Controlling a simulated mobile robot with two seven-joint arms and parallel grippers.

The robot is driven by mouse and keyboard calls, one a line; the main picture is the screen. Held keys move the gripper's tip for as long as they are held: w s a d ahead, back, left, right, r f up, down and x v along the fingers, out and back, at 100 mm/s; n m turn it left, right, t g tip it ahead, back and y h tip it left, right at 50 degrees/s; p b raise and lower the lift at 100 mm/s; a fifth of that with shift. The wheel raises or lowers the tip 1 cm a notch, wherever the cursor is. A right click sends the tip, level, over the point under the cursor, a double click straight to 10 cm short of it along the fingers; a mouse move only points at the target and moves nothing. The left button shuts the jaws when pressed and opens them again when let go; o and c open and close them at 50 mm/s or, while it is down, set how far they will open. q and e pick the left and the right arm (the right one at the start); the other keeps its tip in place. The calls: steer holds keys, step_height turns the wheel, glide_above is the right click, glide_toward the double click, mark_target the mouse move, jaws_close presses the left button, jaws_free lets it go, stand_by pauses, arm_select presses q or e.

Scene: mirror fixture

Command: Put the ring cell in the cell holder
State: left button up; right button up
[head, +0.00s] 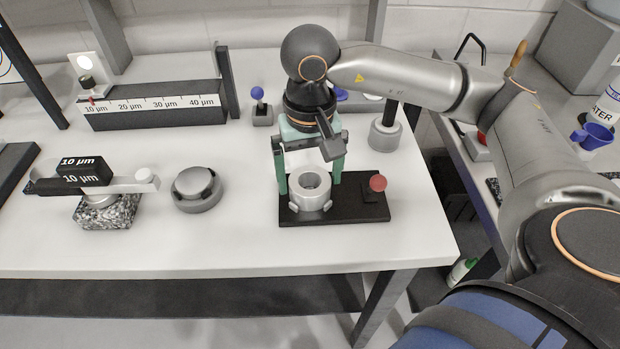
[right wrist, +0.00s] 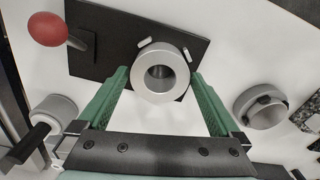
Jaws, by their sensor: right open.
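A pale grey ring with a central bore, which looks like the ring cell (head: 324,194), stands upright on a black base plate (head: 352,207) with a red ball knob (head: 377,183). Small pale blocks sit on the plate around the ring's foot. This plate looks like the cell holder, but I cannot be sure. My right gripper (head: 310,186) is open, pointing down, with its green fingers on either side of the ring. In the right wrist view the ring (right wrist: 178,73) lies between the fingertips (right wrist: 160,77); contact is unclear. My left gripper is not in view.
A grey round part with dark lugs (head: 196,188) stands left of the plate; it also shows in the right wrist view (right wrist: 262,107). Further left is a stone-based gauge (head: 107,212). A marked scale block (head: 160,108) and a blue-knobbed post (head: 258,106) stand behind. The front table strip is clear.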

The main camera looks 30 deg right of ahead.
step_height(320, 180, up, 10)
steer(key=p, duration=0.1)
steer(key=shift+r, duration=0.2)
